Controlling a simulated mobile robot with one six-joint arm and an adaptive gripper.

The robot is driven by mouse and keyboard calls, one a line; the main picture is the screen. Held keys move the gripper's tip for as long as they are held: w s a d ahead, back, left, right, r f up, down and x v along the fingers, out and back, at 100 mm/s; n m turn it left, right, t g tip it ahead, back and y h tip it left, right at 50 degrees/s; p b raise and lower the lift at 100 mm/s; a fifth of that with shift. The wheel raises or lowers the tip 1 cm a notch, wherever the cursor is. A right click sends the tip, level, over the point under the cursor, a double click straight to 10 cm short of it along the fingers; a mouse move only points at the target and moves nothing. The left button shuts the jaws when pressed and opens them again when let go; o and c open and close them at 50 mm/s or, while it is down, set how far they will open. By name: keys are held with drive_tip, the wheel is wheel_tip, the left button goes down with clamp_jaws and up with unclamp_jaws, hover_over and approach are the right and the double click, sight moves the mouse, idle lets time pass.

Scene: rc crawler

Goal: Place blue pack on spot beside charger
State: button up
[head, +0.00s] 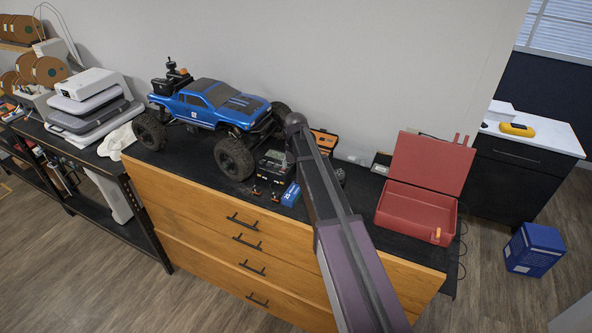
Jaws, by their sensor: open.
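The blue pack (291,194) lies near the front edge of the black bench top, just left of my arm. The charger (270,164) looks to be the dark box behind and left of the pack, beside the truck's front wheel. No marked spot can be made out beside it; my arm covers the bench right of the pack. My arm reaches in from the bottom over the bench, its far joint above the charger's right side. My gripper cannot be made out; it seems hidden behind the arm.
A blue RC crawler (216,102) stands on the bench at left. Small orange-topped parts (275,197) lie left of the pack. An open orange-and-black case (325,139) is partly behind my arm. An open red case (408,205) stands at right.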

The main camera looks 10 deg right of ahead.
drive_tip(key=shift+r+p, duration=0.95)
drive_tip(key=shift+r, duration=0.25)
drive_tip(key=s+d+m, duration=0.1)
drive_tip(key=s+m, duration=2.7)
drive_tip(key=shift+m, duration=0.4)
drive_tip(key=shift+d, duration=0.1)
